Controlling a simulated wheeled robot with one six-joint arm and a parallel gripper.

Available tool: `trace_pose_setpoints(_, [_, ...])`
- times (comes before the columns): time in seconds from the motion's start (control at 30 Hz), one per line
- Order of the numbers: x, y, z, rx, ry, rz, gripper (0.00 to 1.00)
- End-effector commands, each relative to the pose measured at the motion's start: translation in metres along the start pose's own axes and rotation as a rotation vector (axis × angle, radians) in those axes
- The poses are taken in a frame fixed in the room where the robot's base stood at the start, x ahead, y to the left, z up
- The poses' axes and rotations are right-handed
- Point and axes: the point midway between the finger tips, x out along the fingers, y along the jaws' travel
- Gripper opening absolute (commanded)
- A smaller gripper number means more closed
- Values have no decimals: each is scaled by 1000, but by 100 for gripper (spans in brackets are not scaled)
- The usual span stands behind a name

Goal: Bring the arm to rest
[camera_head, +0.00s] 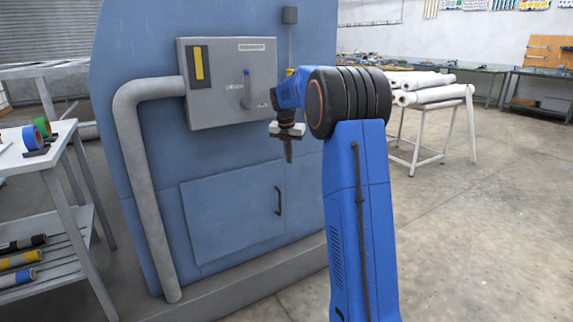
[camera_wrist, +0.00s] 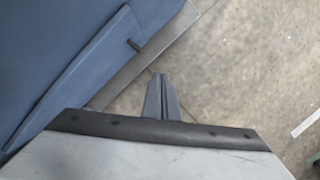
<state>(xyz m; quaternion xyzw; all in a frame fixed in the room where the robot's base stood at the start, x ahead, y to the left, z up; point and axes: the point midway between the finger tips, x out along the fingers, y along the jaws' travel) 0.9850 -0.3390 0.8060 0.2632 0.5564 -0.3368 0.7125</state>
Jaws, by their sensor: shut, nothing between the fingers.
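My blue arm stands in the right middle of the head view, folded at a thick black joint. My gripper (camera_head: 289,156) points down in front of the blue machine (camera_head: 225,165), apart from the floor. In the wrist view my gripper's fingers (camera_wrist: 161,97) are together, with nothing between them. Below them in that view are the machine's blue side (camera_wrist: 60,60) and the concrete floor (camera_wrist: 250,60).
A grey control box (camera_head: 228,82) with a lever is on the machine, left of my gripper. A grey pipe (camera_head: 140,190) runs down beside it. A workbench (camera_head: 55,150) with tape rolls stands left. A stand with white rolls (camera_head: 430,95) is behind right. Floor at right is clear.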

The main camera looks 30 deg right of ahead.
Motion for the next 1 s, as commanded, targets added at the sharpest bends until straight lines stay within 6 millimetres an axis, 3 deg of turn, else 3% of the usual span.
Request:
trace_pose_setpoints(0.27, [-5, -1, 0, 4, -1, 1, 0])
trace_pose_setpoints(0.43, [-23, -3, -22, 88, -5, 14, 0])
trace_pose_setpoints(0.7, [-74, -18, -100, 422, -6, 63, 0])
trace_pose_setpoints(1.0, [-115, -46, -195, 815, 19, 119, 0])
